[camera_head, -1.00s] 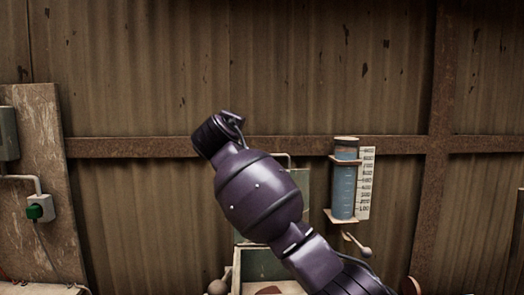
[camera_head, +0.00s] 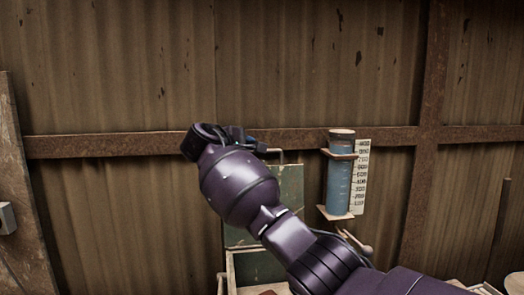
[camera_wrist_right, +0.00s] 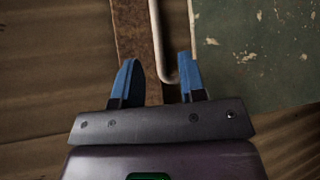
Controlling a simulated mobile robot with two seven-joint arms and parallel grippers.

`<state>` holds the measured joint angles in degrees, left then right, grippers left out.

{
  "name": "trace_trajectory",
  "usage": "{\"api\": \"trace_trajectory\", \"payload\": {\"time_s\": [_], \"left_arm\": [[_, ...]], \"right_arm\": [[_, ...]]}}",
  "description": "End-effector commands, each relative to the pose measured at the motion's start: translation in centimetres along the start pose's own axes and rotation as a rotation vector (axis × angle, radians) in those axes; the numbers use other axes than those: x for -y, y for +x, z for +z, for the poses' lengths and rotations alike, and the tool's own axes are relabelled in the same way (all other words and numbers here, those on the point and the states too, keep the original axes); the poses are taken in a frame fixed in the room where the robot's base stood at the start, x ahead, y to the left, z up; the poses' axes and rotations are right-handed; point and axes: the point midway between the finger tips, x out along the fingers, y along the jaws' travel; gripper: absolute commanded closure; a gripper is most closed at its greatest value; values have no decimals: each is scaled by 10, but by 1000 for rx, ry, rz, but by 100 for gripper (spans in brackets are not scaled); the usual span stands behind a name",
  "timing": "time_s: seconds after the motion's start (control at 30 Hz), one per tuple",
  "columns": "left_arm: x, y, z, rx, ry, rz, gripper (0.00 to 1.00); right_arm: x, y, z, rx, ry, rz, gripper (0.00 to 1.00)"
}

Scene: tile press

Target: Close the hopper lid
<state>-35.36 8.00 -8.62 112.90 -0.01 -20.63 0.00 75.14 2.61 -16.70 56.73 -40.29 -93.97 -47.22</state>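The hopper lid (camera_head: 291,185) is a green, worn panel standing raised behind my right arm, with a pale rod handle (camera_head: 284,151) at its top edge. My right arm hides part of the lid. The green panel (camera_wrist_right: 262,45) fills the upper right of the right wrist view. The handle (camera_wrist_right: 155,35) also shows there, running down and bending right between the fingers. My right gripper (camera_wrist_right: 158,80) is open, its two blue fingers apart on either side of the handle's bend. I cannot tell the depth between them. My left gripper is out of view.
The pale hopper box (camera_head: 232,272) stands open below the lid, partly hidden by my arm. A blue measuring cylinder (camera_head: 340,175) with a scale (camera_head: 361,178) is fixed on the wall to the right. A rusty beam (camera_head: 100,146) crosses the corrugated wall behind.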

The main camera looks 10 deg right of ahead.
Motion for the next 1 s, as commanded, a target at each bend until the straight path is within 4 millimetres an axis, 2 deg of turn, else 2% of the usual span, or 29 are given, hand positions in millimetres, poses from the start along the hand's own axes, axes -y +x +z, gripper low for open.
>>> {"api": "trace_trajectory", "payload": {"time_s": [0.2,0.4,0.6,0.83,0.87,1.0], "left_arm": [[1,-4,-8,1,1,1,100],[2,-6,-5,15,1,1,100],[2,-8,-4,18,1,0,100],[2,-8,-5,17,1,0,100],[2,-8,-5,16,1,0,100],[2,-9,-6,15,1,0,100]], "right_arm": [[-2,38,1,2,0,0,62],[-2,60,0,0,1,1,62],[-1,69,0,-1,3,1,62],[-1,69,0,-1,3,2,62],[-1,69,0,-1,3,2,64],[-1,69,0,-1,3,2,85]]}}
